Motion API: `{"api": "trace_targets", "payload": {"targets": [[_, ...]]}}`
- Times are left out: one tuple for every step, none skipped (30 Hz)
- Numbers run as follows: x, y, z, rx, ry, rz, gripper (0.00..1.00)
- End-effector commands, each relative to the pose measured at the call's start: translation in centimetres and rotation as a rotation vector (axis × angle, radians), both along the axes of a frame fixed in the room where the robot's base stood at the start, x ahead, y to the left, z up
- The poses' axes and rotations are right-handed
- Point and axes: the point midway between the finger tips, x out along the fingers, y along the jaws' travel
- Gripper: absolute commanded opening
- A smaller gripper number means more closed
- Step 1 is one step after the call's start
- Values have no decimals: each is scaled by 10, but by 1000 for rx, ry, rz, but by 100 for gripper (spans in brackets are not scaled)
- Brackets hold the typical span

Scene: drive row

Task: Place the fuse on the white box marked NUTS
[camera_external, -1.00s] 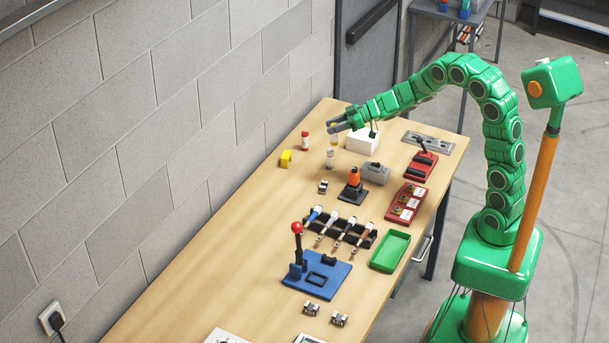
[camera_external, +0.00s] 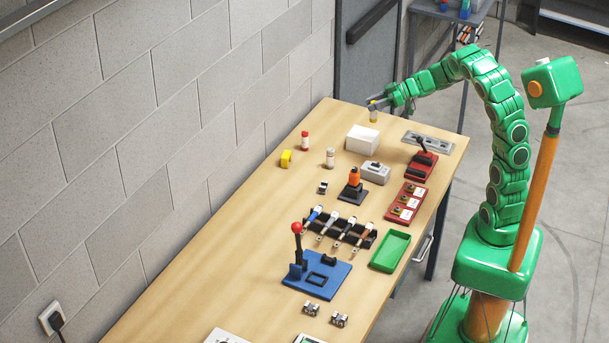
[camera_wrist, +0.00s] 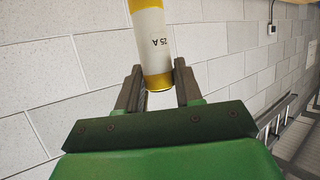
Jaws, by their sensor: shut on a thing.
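My gripper (camera_external: 374,106) is shut on a fuse, a small cylinder with a white body and yellow ends. The fuse (camera_external: 373,112) is held upright in the air, above and beyond the white box in the external view. In the wrist view the fuse (camera_wrist: 154,40) stands between the two fingers (camera_wrist: 158,90), its label reading 25 A. The white box (camera_external: 362,139) sits on the far part of the table. Its marking is not readable here.
On the wooden table (camera_external: 200,290), a red-capped cylinder (camera_external: 305,141), a white cylinder (camera_external: 330,158) and a yellow block (camera_external: 286,159) stand left of the box. A grey box (camera_external: 375,173), a red lever unit (camera_external: 421,163) and a grey plate (camera_external: 428,142) are close on the right.

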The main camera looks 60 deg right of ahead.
Motion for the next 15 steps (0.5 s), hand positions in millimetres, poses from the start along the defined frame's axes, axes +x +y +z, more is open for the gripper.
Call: {"api": "trace_targets", "payload": {"targets": [[-8,-10,0,-2,1,-5,2],[-12,-14,-1,-3,3,-4,2],[-18,-19,-1,-3,1,-2,2],[-22,-22,-1,-2,1,-1,2],[-26,-25,-1,-2,1,0,2],[-32,-29,-1,-1,2,2,2],[-35,-32,-2,-1,2,2,2],[-39,-34,-2,-1,2,2,2],[-43,-37,-2,-2,1,1,2],[-46,-40,-2,-2,1,2,2],[-48,-41,-2,-2,1,3,2],[-51,-43,-3,-2,1,4,2],[-53,-44,-3,-2,1,5,2],[-54,-45,-3,-2,1,5,2],[-56,-45,-3,-1,0,6,2]]}}
